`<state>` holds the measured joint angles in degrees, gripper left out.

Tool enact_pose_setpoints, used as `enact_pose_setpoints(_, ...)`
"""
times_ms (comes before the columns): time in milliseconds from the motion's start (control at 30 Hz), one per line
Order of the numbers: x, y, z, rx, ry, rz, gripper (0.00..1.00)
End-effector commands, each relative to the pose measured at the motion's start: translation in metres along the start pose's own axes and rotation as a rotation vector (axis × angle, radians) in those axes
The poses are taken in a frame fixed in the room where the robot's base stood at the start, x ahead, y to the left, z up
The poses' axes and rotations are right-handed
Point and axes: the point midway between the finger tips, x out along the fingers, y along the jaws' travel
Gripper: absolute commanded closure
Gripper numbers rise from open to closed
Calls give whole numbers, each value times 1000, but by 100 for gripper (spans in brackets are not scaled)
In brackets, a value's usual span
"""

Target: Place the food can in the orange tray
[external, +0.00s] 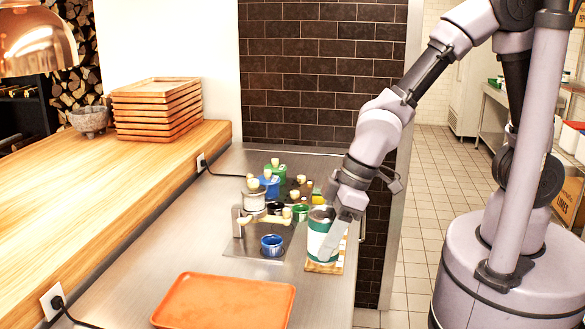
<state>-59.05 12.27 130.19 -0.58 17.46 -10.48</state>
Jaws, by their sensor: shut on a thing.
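The food can (317,236) is a green and white cylinder. It stands upright on or just above a small light-wood board at the right edge of the steel counter; I cannot tell whether it touches the board. My gripper (331,232) is shut on the food can from the right side, and a grey finger covers part of its front. The far finger is hidden. The orange tray (225,303) lies flat at the front of the counter, to the left of the can and nearer the camera. It is empty.
A rack with several pots and lids (275,205) stands behind and left of the can. A small blue cup (272,245) sits between can and tray. A stack of wooden trays (157,110) and a stone bowl (90,120) are on the wooden counter.

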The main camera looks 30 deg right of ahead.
Motion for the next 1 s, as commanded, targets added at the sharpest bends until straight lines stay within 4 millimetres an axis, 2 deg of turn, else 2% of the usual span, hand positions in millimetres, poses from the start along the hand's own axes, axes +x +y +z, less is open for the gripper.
enact_pose_setpoints(100, -3, -25, 6, -55, 1, -23, 100)
enact_pose_setpoints(233, -5, -47, 13, -103, 0, -42, 100)
enact_pose_setpoints(433, 28, -44, 26, -95, -3, -41, 100)
enact_pose_setpoints(600, 43, -44, 27, -95, 0, -39, 100)
enact_pose_setpoints(667, 48, -43, 18, -95, 0, -39, 100)
enact_pose_setpoints(1000, 101, -44, -79, -94, 3, -39, 100)
